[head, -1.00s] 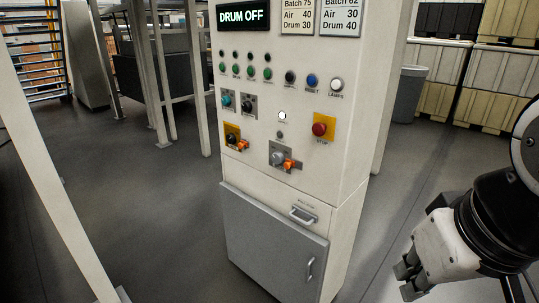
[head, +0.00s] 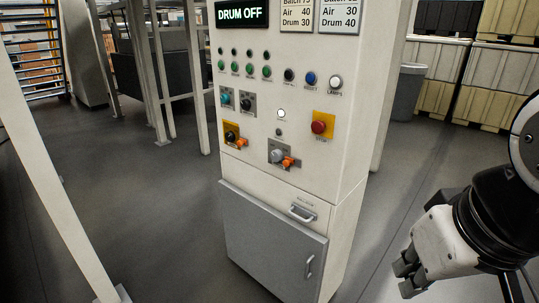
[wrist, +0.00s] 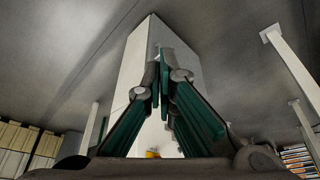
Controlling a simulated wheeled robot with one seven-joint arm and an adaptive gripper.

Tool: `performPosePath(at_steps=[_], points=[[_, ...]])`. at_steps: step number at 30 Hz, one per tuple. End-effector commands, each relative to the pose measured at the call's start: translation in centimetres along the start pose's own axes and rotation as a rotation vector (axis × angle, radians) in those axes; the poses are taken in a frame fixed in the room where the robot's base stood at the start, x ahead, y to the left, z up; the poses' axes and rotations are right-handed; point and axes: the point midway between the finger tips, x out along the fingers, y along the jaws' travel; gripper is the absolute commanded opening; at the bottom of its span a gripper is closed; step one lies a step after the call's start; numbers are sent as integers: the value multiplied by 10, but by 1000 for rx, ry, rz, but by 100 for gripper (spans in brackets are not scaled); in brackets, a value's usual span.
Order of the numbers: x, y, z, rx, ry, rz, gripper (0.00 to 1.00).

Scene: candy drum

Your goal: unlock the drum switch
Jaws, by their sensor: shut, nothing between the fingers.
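The control cabinet (head: 240,165) stands in the middle of the head view, with a lit display (head: 242,13) reading "DRUM OFF". Two rotary switches low on its panel each have an orange lock piece: a black one on a yellow plate (head: 231,133), with its orange piece (head: 242,142), and a grey one (head: 277,156), with its orange piece (head: 288,162). Their labels are too small to read, so I cannot tell which is the drum switch. My gripper (head: 403,279) is shut and empty at lower right, apart from the cabinet. Its closed fingers (wrist: 163,75) fill the middle of the wrist view.
A red stop button (head: 318,127) on a yellow plate sits right of the switches. White posts (head: 45,160) stand at left, a grey bin (head: 408,92) and crates behind right. Floor between cabinet and gripper is clear.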

Motion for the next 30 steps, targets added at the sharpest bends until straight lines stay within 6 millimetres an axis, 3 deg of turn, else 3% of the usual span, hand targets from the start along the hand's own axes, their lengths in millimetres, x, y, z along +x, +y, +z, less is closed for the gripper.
performPosePath(at_steps=[12,17,18,23,30], points=[[0,0,0,0,0,0,2],[4,2,-7,-17,-15,5,39],[6,4,-13,-28,-25,10,42],[28,16,-49,-112,-96,52,42],[80,34,-117,-275,-207,176,42]])
